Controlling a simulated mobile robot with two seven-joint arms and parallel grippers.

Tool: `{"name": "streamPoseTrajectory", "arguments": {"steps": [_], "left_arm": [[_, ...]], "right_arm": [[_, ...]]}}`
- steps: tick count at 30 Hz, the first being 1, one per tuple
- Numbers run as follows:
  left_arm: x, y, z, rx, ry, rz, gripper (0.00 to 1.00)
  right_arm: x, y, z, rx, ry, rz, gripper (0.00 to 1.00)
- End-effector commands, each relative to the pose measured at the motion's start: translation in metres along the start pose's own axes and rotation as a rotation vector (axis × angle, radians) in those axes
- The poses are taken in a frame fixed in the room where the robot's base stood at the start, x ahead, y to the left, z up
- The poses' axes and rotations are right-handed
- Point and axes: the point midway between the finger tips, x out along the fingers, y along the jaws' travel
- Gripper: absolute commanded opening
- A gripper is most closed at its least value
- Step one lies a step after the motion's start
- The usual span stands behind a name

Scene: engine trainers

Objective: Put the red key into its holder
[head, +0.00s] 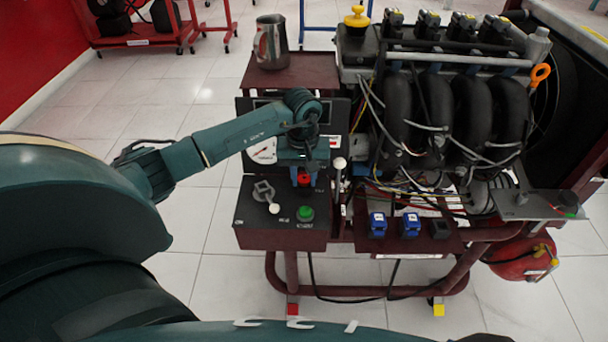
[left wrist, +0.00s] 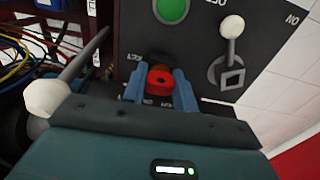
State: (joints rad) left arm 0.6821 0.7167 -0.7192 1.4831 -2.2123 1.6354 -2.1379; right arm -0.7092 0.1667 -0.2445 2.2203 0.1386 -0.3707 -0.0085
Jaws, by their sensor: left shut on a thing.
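The red key (head: 304,178) is at the control panel (head: 262,240) of the engine trainer. It also shows in the left wrist view (left wrist: 160,80), between the two blue fingers. My left gripper (head: 304,180) points down at the panel and is shut on the red key. In the left wrist view the gripper (left wrist: 160,92) has a finger on each side of the key. The key's holder is hidden under the key and fingers, so I cannot tell how deep the key sits. My right gripper is not in view.
A green button (head: 305,213) and a toggle lever with a pale knob (head: 273,207) are near the gripper. A white-knobbed lever (head: 339,164) stands close to its right. The engine (head: 440,110) fills the right side. A metal jug (head: 270,42) stands behind.

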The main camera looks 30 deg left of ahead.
Motion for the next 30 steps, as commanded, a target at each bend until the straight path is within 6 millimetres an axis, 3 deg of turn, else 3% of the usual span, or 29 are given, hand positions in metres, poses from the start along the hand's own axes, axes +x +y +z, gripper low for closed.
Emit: {"name": "streamPoseTrajectory", "arguments": {"steps": [5,6,14,19,24,30], "left_arm": [[-0.0005,0.0,-0.0002,0.0,0.001,0.0,0.03],[-0.0005,0.0,-0.0002,0.0,0.001,0.0,0.32],[-0.0005,0.0,-0.0002,0.0,0.001,0.0,0.53],[-0.0004,0.0,-0.0001,0.0,0.0,0.0,0.54],[-0.0003,0.0,0.0,0.0,0.0,0.0,0.68],[-0.0003,0.0001,0.0,0.0,0.0,0.0,0.68]], "right_arm": [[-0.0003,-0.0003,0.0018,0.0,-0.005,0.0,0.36],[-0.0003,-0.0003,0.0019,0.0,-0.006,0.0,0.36],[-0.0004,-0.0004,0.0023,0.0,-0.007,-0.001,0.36],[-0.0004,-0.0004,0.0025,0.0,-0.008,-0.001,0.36],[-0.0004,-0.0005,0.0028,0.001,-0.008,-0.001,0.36],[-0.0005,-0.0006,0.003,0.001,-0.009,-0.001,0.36]]}}
